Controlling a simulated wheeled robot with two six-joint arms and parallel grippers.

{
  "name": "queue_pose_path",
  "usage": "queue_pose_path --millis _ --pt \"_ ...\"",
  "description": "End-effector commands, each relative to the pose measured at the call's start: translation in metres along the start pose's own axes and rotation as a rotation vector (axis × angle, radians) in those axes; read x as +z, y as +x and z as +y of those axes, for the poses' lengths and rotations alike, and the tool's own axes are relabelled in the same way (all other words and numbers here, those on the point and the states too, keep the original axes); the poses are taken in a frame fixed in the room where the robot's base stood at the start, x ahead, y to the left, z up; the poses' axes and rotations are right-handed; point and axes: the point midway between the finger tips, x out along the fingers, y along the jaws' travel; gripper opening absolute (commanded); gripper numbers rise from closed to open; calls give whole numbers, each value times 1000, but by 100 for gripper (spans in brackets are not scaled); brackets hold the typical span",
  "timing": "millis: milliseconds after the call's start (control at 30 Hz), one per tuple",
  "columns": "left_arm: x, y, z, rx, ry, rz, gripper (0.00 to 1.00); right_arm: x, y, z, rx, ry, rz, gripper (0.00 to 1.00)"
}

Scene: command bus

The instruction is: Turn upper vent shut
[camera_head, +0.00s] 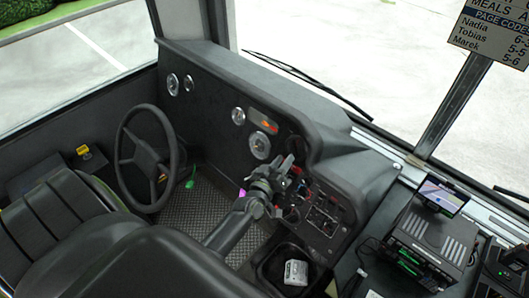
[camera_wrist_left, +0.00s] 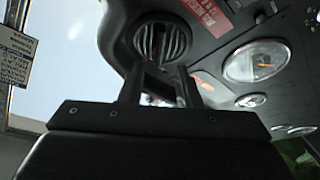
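A round dark vent (camera_wrist_left: 165,38) with ridged slats shows in the left wrist view, just beyond my left gripper (camera_wrist_left: 158,78). Its two fingers stand apart with nothing held between them, and a gap is visible between them and the vent. I cannot tell whether the vent's slats are open or shut. In the head view my left gripper (camera_head: 285,167) is in front of the dashboard's right part and hides some of the panel there. My right gripper is not in view.
The dashboard has several round gauges (camera_head: 260,145) and a switch panel (camera_head: 325,210). The steering wheel (camera_head: 147,158) is to the left. A dark bin (camera_head: 268,272) holds a pale item (camera_head: 296,272). A ticket machine (camera_head: 432,240) stands at the right.

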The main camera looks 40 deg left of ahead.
Motion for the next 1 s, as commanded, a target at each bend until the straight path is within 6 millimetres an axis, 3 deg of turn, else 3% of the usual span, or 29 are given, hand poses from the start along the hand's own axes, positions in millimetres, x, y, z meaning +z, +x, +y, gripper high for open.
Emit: queue_pose_path --millis 200,500,700,1000 --pt "3 -45 -2 -1 -1 0 30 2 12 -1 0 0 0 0" --pt "3 -96 -2 -2 -1 0 30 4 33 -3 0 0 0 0" --pt "3 -115 -2 -1 -1 0 30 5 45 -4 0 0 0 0" --pt "0 -122 0 0 -1 -1 30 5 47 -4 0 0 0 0"
